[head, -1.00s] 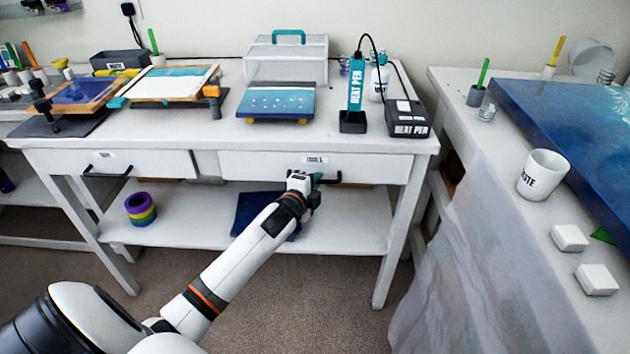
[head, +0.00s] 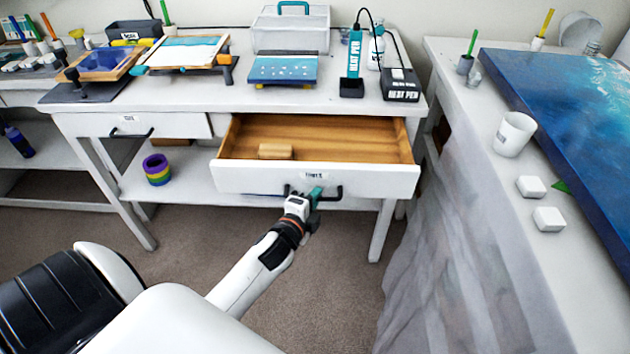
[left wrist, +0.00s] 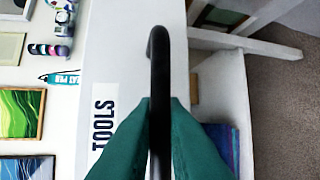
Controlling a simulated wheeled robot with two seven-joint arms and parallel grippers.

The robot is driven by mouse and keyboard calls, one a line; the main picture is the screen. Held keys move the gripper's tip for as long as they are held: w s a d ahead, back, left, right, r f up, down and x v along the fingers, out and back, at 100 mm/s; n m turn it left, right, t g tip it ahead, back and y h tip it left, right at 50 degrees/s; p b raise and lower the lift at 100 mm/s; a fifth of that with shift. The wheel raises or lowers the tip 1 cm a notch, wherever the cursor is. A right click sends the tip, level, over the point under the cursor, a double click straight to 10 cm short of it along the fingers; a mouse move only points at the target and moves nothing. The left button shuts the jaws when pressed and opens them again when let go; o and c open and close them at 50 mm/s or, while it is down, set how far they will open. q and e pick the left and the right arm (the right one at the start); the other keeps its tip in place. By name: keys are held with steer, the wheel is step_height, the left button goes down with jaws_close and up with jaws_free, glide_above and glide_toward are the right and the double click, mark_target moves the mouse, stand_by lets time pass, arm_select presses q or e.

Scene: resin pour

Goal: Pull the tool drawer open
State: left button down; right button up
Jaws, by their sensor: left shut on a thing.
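The tool drawer (head: 350,180) is pulled well out from the white table, and its wooden inside shows. A small wooden block (head: 276,151) lies in it at the left. A label reading TOOLS is on its front, and it also shows in the left wrist view (left wrist: 103,125). My left gripper (head: 316,193) is shut on the drawer's black bar handle (head: 337,193). In the left wrist view the teal fingers (left wrist: 160,135) lie on both sides of the handle (left wrist: 160,60). My right gripper is not in view.
A second drawer (head: 160,126) at the left is shut. The tabletop holds a heat pen (head: 354,60), its box (head: 400,85) and a framed picture (head: 187,52). A tape stack (head: 157,169) stands on the lower shelf. A side table with a white mug (head: 514,134) stands at the right.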

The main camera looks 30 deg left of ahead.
arm_select(q)
steer(key=s, duration=0.1)
steer(key=s+d, duration=0.1)
steer(key=shift+s+d, duration=0.3)
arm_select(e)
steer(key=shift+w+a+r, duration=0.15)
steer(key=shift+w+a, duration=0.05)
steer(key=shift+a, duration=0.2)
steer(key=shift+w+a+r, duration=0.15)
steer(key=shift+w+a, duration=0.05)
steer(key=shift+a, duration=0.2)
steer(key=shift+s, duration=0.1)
arm_select(q)
steer(key=c, duration=1.6)
jaws_free()
steer(key=shift+o, duration=0.6)
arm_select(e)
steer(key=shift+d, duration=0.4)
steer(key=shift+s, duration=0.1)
